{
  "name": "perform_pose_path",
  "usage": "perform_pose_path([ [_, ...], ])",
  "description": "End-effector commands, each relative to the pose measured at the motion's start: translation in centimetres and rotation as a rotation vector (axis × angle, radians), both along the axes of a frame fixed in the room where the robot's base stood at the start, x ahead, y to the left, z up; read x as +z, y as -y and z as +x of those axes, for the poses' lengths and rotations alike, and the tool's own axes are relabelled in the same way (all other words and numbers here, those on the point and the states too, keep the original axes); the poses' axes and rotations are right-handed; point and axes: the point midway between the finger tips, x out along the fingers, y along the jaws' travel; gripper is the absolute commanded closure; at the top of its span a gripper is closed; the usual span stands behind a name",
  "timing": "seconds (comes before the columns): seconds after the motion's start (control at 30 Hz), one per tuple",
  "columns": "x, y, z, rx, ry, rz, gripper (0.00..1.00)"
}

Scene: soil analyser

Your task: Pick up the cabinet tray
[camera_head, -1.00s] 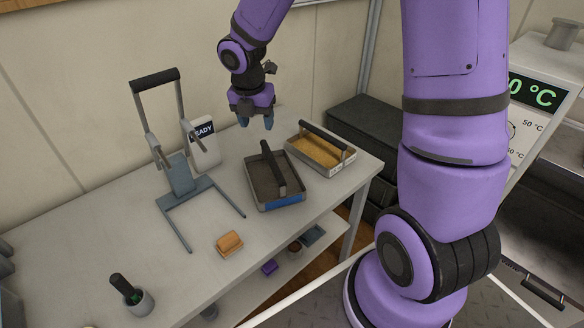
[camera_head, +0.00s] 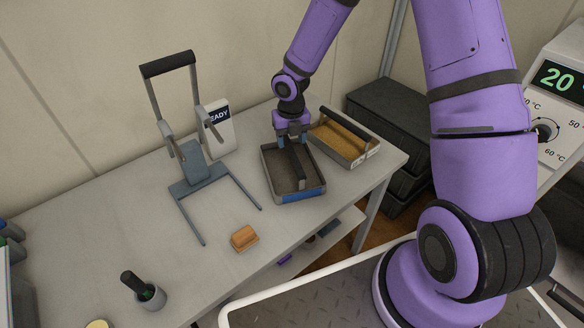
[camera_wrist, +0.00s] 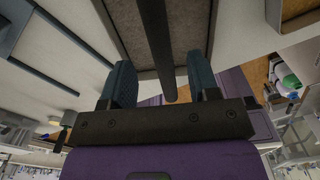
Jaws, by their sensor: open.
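Two handled trays stand on the bench, and I cannot tell from the pictures which one is called the cabinet tray. The nearer tray (camera_head: 318,190) has dark contents, a blue front label and a dark bar handle (camera_head: 301,172). My gripper (camera_head: 293,141) is open, pointing down over the far end of this handle. In the wrist view, the handle (camera_wrist: 154,40) runs between my two spread fingers (camera_wrist: 163,88), with gaps on both sides. The other tray (camera_head: 354,160), with tan contents and a dark handle, is just to the right.
A grey stand with a lever frame (camera_head: 190,184) and a "READY" display (camera_head: 219,130) are left of the trays. An orange block (camera_head: 243,238) and a dark-handled tool in a cup (camera_head: 148,293) sit nearer. Dark cases (camera_head: 395,125) stand beyond the bench's right end.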

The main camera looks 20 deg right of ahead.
Motion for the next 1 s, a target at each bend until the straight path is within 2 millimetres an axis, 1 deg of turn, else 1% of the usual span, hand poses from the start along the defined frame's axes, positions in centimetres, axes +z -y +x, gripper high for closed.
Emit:
perform_pose_path([
  [0.17,-1.2,0.0,0.0,0.001,-0.002,-0.001,0.45],
  [0.3,-3.2,0.0,0.0,0.001,-0.003,-0.001,0.45],
  [0.43,-4.8,0.1,0.0,0.0,-0.002,-0.001,0.45],
  [0.57,-5.5,0.1,0.0,0.0,-0.001,-0.001,0.45],
  [0.77,-5.5,0.1,0.0,-0.001,0.0,-0.001,0.45],
  [0.8,-5.5,0.1,0.0,-0.001,0.0,0.0,0.49],
  [0.87,-5.5,0.1,0.0,-0.001,0.0,0.0,0.63],
  [0.9,-5.5,0.1,0.0,-0.001,0.0,-0.001,0.72],
  [0.97,-5.5,0.1,0.0,-0.001,0.0,-0.001,0.86],
  [1.0,-5.5,0.1,0.0,-0.001,0.0,-0.001,0.95],
])
